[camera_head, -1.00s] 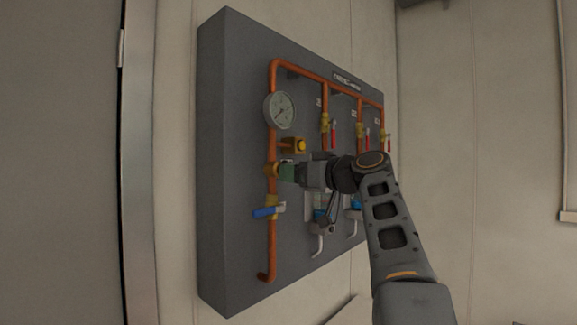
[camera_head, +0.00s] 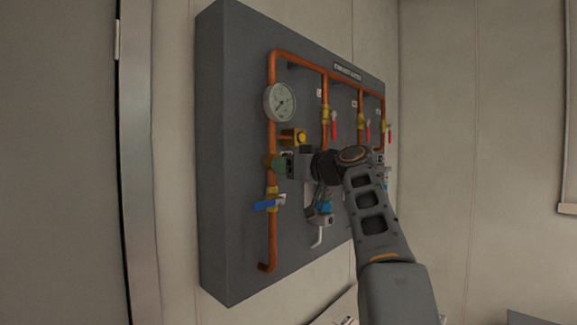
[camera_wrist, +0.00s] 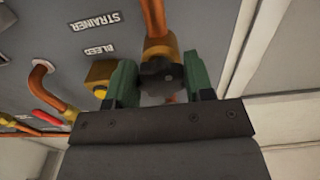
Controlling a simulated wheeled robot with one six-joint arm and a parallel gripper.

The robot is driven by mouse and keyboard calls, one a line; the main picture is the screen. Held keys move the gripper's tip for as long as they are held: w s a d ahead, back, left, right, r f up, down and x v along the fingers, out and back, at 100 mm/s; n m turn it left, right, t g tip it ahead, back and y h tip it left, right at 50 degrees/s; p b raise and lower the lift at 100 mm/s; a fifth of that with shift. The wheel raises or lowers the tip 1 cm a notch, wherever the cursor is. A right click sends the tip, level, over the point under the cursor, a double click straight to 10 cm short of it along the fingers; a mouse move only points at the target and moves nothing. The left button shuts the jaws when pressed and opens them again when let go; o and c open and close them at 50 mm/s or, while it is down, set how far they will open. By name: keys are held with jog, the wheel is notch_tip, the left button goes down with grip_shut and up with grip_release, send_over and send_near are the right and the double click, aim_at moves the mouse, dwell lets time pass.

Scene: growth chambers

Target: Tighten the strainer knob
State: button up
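The strainer knob (camera_wrist: 162,76) is dark and lobed. It sits on the end of a brass strainer body (camera_wrist: 158,47) on the copper pipe. My gripper (camera_wrist: 161,80) has its green fingertips on either side of the knob in the wrist view. The fingers lie very close to the knob's edges, but I cannot tell whether they press on it. In the head view my gripper (camera_head: 276,163) reaches the left vertical pipe below the gauge. There the green finger and grey gripper body hide the knob.
A yellow bleed button (camera_wrist: 101,93) on a brass block sits close beside the left finger. A blue-handled valve (camera_head: 268,204) is just below my gripper, and a pressure gauge (camera_head: 280,102) is above. Red-handled valves (camera_head: 334,126) stand to the right on the grey panel (camera_head: 225,240).

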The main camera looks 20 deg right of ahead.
jog(key=c, duration=0.3)
jog(key=shift+c, duration=0.2)
